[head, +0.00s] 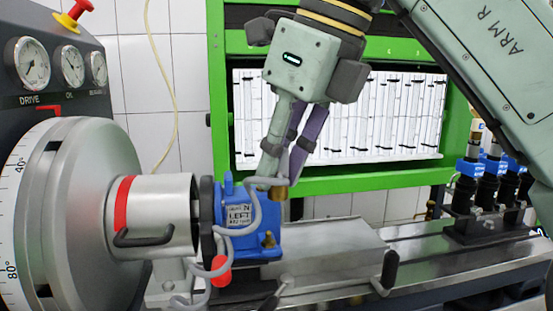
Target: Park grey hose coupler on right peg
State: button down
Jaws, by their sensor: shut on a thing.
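My gripper (280,165) points down in front of the green-framed panel and is shut on the grey hose coupler (280,192), whose brass end shows just below the fingertips. The fingers hide its upper part. The coupler is in the air, above and to the right of the blue pump (238,212). Its grey hose (250,222) loops down the front of the pump to the lower left. A brass fitting (268,241) stands on the pump's right side, below the coupler and apart from it. I cannot make out the right peg.
A large graduated drum (85,220) and a silver coupling sleeve (160,205) stand at left. A flat grey block (330,248) lies right of the pump. Black injectors with blue collars (488,170) stand on the bench at right.

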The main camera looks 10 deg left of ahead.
jog(key=shift+r+p, duration=0.15)
jog(key=shift+p, duration=0.25)
jog(key=shift+s+d+f, duration=0.15)
jog(key=shift+s+f, duration=0.05)
jog(key=shift+s, duration=0.1)
jog(key=s+d, duration=0.2)
jog(key=s, duration=0.2)
jog(key=s+a+p, duration=0.2)
jog(key=a, duration=0.5)
jog(key=s+a+p, duration=0.3)
jog(key=a, duration=0.5)
jog(key=shift+s, duration=0.25)
jog(key=shift+f, duration=0.1)
notch_tip(320, 180, down, 32)
jog(key=b, duration=2.3)
jog(key=shift+f+b, duration=0.85)
jog(key=shift+f, duration=0.35)
